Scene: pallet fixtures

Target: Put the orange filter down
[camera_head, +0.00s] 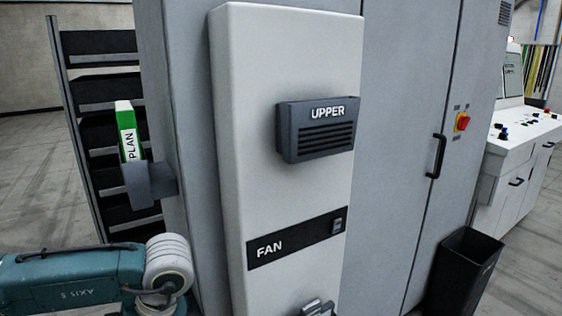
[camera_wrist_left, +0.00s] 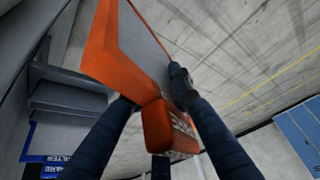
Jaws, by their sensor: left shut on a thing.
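The orange filter (camera_wrist_left: 104,48) shows in the left wrist view as an orange frame around a grey panel, with an orange lettered tab (camera_wrist_left: 168,126) at its near end. My left gripper (camera_wrist_left: 150,98) is shut on it at the tab, with dark fingers on both sides. The filter is tilted in this view, and floor shows behind it. In the head view I see my left arm at the lower left, but neither the filter nor the left gripper can be made out.
A pale cabinet panel carries a grey slotted unit marked UPPER (camera_head: 318,130) and a FAN strip with a switch (camera_head: 338,226). A holder (camera_head: 150,184) has a green PLAN binder (camera_head: 129,130). A black bin (camera_head: 464,275) stands right. A blue-edged FILTER label (camera_wrist_left: 52,150) shows lower left.

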